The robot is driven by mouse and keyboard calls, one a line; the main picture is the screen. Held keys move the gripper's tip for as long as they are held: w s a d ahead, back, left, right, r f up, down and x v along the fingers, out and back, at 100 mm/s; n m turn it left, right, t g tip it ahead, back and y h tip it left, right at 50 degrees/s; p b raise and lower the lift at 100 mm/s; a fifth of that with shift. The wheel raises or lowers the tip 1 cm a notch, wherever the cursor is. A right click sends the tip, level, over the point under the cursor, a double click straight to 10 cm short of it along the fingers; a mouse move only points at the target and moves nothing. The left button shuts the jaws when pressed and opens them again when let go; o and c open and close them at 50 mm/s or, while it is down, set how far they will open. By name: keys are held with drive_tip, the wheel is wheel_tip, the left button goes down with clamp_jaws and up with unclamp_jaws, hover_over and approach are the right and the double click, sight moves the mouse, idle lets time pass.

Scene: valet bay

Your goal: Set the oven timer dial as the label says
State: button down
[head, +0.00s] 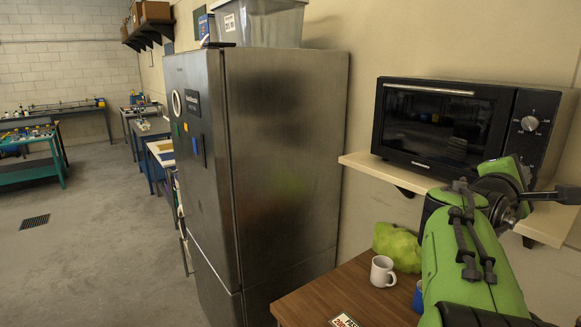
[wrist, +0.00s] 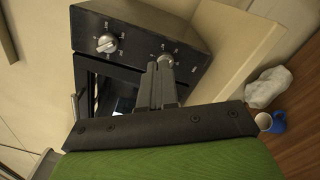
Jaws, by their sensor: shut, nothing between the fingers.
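The black oven (head: 440,125) stands on a wall shelf at the right in the head view. Its control panel carries an upper dial (head: 530,123), silver with white marks around it; it also shows in the wrist view (wrist: 106,43). A lower dial (wrist: 166,60) shows in the wrist view, partly hidden behind the fingertips of my gripper (wrist: 158,72). My gripper is shut and empty, close in front of the lower dial; I cannot tell whether it touches. A printed label card (head: 343,321) lies on the table, cut off by the frame; its text is only partly readable.
The pale shelf (head: 375,168) juts out under the oven. Below, the brown table (head: 340,290) holds a white mug (head: 382,271), a blue mug (wrist: 279,122) and a crumpled green bag (head: 398,246). A steel fridge (head: 285,150) stands left of the table.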

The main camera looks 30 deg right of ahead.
drive_tip(key=d+p, duration=0.1)
drive_tip(key=d, duration=0.1)
drive_tip(key=d+p, duration=0.1)
drive_tip(key=d, duration=0.1)
drive_tip(key=w+d+p, duration=0.1)
drive_tip(key=d, duration=0.1)
drive_tip(key=shift+d, duration=0.25)
drive_tip(key=shift+w+a+f+b, duration=0.1)
drive_tip(key=shift+w+f+b, duration=0.2)
drive_tip(key=shift+w+f, duration=0.2)
idle(0.6)
drive_tip(key=shift+r, duration=0.15)
drive_tip(key=shift+s+r, duration=0.15)
drive_tip(key=a+b, duration=0.1)
drive_tip(key=a, duration=0.2)
drive_tip(key=s+a+b, duration=0.1)
drive_tip(key=a, duration=0.1)
drive_tip(key=shift+s+a+b, duration=0.15)
drive_tip(key=shift+a+b, duration=0.25)
